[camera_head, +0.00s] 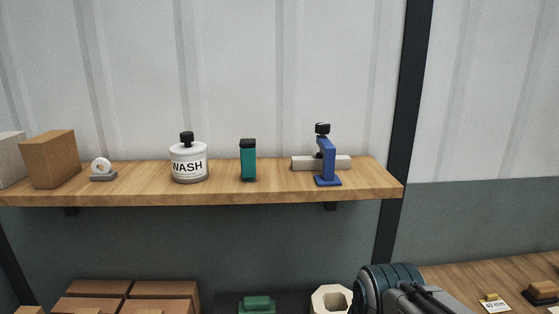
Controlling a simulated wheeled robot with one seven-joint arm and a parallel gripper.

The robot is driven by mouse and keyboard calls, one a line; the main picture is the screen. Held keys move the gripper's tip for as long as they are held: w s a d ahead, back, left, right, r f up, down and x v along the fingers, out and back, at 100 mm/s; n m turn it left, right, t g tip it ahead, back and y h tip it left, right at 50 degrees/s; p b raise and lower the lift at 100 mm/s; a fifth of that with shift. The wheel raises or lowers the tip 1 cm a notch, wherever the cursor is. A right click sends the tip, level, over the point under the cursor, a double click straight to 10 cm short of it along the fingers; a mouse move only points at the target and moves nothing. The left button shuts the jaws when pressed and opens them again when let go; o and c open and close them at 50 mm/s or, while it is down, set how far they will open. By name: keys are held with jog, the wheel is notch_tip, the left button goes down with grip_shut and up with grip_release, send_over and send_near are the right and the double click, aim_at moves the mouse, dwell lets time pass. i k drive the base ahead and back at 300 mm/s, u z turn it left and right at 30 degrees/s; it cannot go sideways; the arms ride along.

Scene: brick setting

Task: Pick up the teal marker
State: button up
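The teal marker (248,164) stands upright on the wooden shelf (290,191), near its middle. It has a teal body and a black cap. The white WASH bottle is to its left and a blue tool is to its right, both apart from it. Part of my arm shows at the bottom of the head view, right of centre, below the shelf. My gripper's fingers are not visible in this view.
On the shelf are a brown block (50,159), a tape dispenser (102,170), the WASH bottle (188,164) and the blue tool (327,162) before a pale bar (304,163). Bricks (165,289) and a white hollow piece (331,298) lie below. A dark post (402,100) stands right.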

aim_at(248, 148)
jog(key=k, duration=1.15)
jog(key=u, duration=0.9)
jog(key=i, duration=1.3)
jog(key=z, duration=0.9)
